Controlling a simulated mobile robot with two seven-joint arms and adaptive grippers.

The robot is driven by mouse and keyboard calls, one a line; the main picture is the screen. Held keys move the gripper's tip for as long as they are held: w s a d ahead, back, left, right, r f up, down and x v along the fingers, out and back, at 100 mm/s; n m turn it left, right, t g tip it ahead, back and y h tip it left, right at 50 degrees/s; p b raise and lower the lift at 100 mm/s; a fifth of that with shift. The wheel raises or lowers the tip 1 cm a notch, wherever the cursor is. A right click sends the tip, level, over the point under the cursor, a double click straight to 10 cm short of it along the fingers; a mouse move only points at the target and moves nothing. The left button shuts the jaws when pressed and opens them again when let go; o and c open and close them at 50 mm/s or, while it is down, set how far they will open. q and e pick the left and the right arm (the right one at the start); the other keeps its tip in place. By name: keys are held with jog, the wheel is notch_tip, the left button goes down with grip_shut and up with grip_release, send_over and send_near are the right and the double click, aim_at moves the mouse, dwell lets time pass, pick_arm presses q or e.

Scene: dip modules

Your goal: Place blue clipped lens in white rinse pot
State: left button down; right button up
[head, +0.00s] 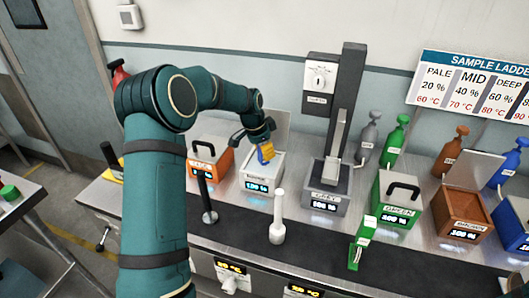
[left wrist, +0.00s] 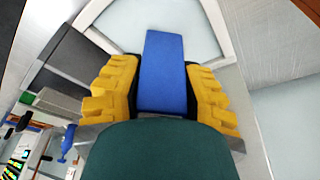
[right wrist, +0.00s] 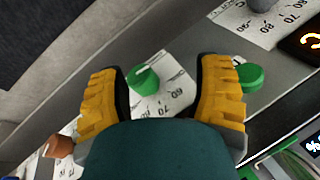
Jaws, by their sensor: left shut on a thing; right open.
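My left gripper (head: 260,146) is shut on the blue clipped lens (head: 266,151). It holds it above the opening of the white rinse pot (head: 261,190). In the left wrist view the lens (left wrist: 163,70) stands as a flat blue block between the yellow fingers. The pot's pale rim (left wrist: 235,32) and light inside show beyond it. Whether the lens's lower end is inside the pot cannot be told. My right gripper (right wrist: 160,85) is open and empty in the right wrist view, in front of a panel with green knobs. It is not in the head view.
An orange pot (head: 209,160) stands left of the white one, and a grey pot (head: 326,198) with a tall post stands right. A green pot (head: 397,200) and a brown pot (head: 462,212) are farther right. A white pestle-like stand (head: 278,222) and a dark stand (head: 208,205) are in front.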

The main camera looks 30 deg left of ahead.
pick_arm(q)
jog(key=shift+f, duration=0.15)
jog(key=shift+f, duration=0.15)
jog(key=c, duration=0.7)
grip_release()
jog(key=shift+r, duration=0.35)
jog(key=p+v, duration=0.1)
jog(key=v, duration=1)
jog(key=shift+s+a+r, duration=0.1)
jog(key=shift+s+r, duration=0.05)
jog(key=shift+r, duration=0.2)
